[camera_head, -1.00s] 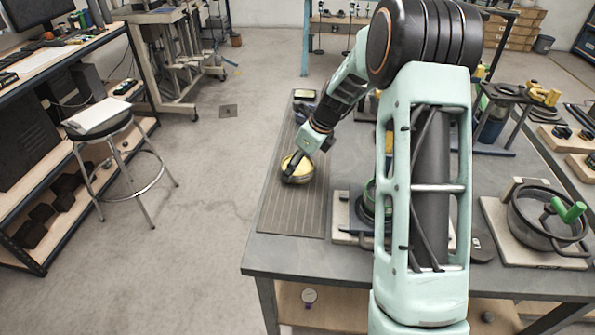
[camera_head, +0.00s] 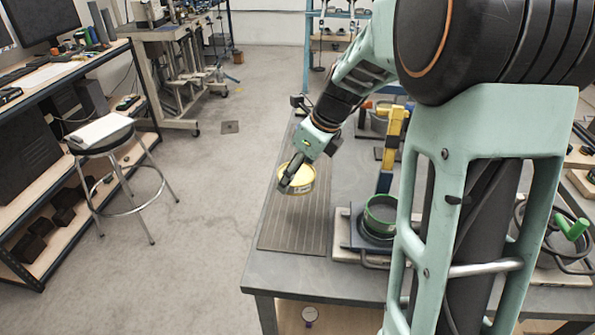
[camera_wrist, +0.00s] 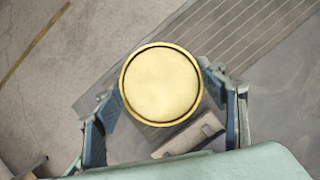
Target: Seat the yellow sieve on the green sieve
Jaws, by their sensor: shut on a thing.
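The yellow sieve (camera_head: 299,180) is held by my gripper (camera_head: 290,181) and appears raised above the ribbed mat at the table's left side. In the wrist view the yellow sieve (camera_wrist: 161,84) is round with a brass-coloured rim, and the fingers of my gripper (camera_wrist: 161,90) are shut on its two sides. The green sieve (camera_head: 380,213) sits on a dark plate over a pale base, to the right of the yellow sieve and apart from it. My arm link stands just to the right of the green sieve. The green sieve cannot be made out in the wrist view.
The ribbed mat (camera_head: 290,229) lies along the table's left edge, mostly clear. A yellow and blue upright post (camera_head: 392,140) stands behind the green sieve. A round pan with a green handle (camera_head: 571,228) is at the right, partly hidden by my arm.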

